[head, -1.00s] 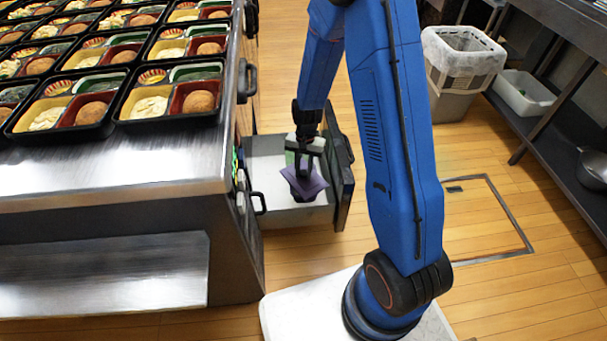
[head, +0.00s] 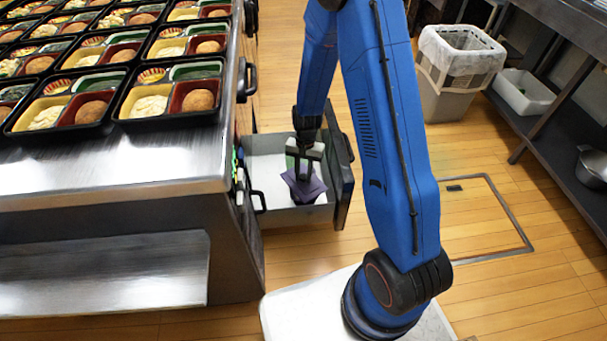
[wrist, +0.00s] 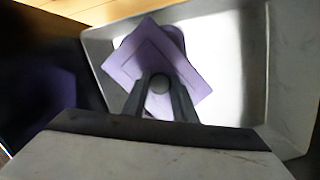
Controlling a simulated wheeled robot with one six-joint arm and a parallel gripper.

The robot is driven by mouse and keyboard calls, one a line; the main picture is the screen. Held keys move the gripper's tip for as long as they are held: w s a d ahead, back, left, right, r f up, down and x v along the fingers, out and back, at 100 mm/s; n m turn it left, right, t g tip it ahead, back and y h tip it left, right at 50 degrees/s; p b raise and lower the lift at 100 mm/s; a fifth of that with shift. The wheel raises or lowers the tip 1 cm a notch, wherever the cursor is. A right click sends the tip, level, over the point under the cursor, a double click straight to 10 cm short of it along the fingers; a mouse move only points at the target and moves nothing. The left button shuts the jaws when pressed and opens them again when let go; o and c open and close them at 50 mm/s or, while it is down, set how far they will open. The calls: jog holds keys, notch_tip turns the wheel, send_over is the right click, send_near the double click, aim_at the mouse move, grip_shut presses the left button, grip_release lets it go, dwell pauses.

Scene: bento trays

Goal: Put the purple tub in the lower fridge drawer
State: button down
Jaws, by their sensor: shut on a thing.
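The purple tub (head: 303,187) is at my gripper (head: 302,178), over the open lower fridge drawer (head: 270,216). In the wrist view, the tub's square purple lid (wrist: 137,62) is turned at an angle to the drawer, with a round knob between my fingertips (wrist: 160,84). My gripper is shut on the tub. The drawer's pale metal floor and walls (wrist: 222,82) surround the tub in that view. I cannot tell whether the tub's base touches the drawer floor.
The drawer front (head: 343,188) stands out from the steel counter (head: 110,180). Bento trays (head: 170,97) crowd the counter top. A grey bin (head: 445,95) stands at the back right, beside a low shelf (head: 560,130). The wood floor between is clear.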

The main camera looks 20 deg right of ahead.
jog(key=c, duration=1.4)
grip_release()
jog(key=shift+c, duration=0.2)
notch_tip(320, 180, up, 14)
jog(key=w+d+f, duration=0.1)
jog(key=w, duration=0.1)
jog(key=s+d+r+n+t, duration=0.1)
jog(key=s+r+n+t, duration=0.1)
jog(key=s+r, duration=0.6)
jog(key=s+d+r+n+t, duration=0.15)
jog(key=s+r, duration=0.25)
jog(key=r, duration=0.7)
jog(key=s+d+r+n+t, duration=0.1)
jog(key=s+r, duration=0.2)
jog(key=s, duration=0.3)
jog(key=s+d+r+n+t, duration=0.1)
jog(key=s+r, duration=0.1)
jog(key=s, duration=0.4)
jog(key=s+r+n+t+h, duration=0.1)
jog(key=s+r, duration=0.2)
jog(key=s, duration=0.2)
jog(key=shift+s+d+r, duration=0.35)
jog(key=shift+s+d, duration=0.05)
